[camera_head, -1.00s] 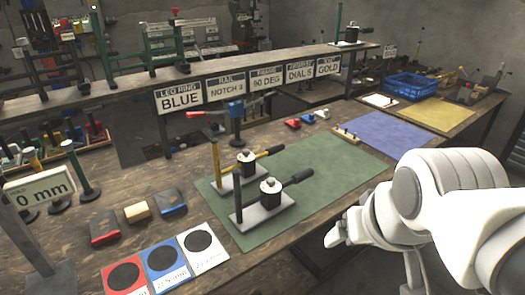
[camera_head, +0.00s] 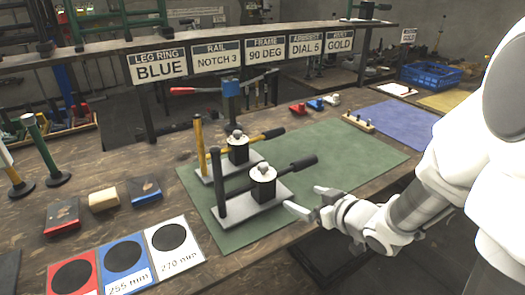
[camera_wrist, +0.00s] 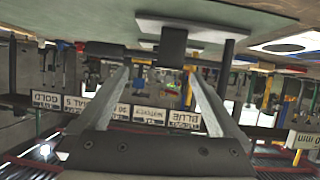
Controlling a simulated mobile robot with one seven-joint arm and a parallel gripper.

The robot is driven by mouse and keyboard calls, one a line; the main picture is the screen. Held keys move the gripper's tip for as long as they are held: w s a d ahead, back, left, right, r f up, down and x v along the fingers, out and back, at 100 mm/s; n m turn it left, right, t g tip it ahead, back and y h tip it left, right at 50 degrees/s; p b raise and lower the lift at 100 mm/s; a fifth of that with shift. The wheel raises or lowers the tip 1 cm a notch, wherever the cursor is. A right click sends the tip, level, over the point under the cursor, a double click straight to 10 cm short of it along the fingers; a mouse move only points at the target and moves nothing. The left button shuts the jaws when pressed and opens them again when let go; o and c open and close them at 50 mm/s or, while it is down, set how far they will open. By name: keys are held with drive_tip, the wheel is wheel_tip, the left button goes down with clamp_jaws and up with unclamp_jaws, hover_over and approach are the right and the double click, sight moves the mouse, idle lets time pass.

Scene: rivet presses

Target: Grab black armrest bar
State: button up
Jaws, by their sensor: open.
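The black armrest bar (camera_head: 290,168) runs from a black post through a round-topped black block (camera_head: 263,186) on a light base plate, on the green mat. Its thick grip points right and back. In the wrist view, which looks inverted, the bar (camera_wrist: 100,48) and block (camera_wrist: 172,44) lie beyond the fingertips. My gripper (camera_head: 308,202) is open and empty, just right of the base plate and short of the bar. In the wrist view the two fingers (camera_wrist: 158,78) are spread, with no visible contact on the bar. A similar unit with a yellow bar (camera_head: 262,137) stands just behind.
The green mat (camera_head: 340,150) is clear right of the units. A small peg block (camera_head: 358,122) stands behind right. Red, blue and white swatch cards (camera_head: 124,262) lie front left. A raised shelf with signs (camera_head: 222,60) runs along the back. A blue crate (camera_head: 430,76) sits far right.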

sight(268, 189)
drive_tip(key=shift+y, duration=0.6)
drive_tip(key=b+x, duration=0.1)
drive_tip(key=x, duration=0.3)
drive_tip(key=s+b+x, duration=0.1)
drive_tip(key=x, duration=0.3)
drive_tip(key=a+f+b+x, duration=0.1)
drive_tip(key=x, duration=0.3)
drive_tip(key=shift+s+f+b, duration=0.15)
drive_tip(key=shift+b, duration=0.15)
drive_tip(key=shift+b+x, duration=0.9)
drive_tip(key=shift+x, duration=2.25)
drive_tip(key=shift+a, duration=0.1)
drive_tip(key=shift+r, duration=0.25)
clamp_jaws()
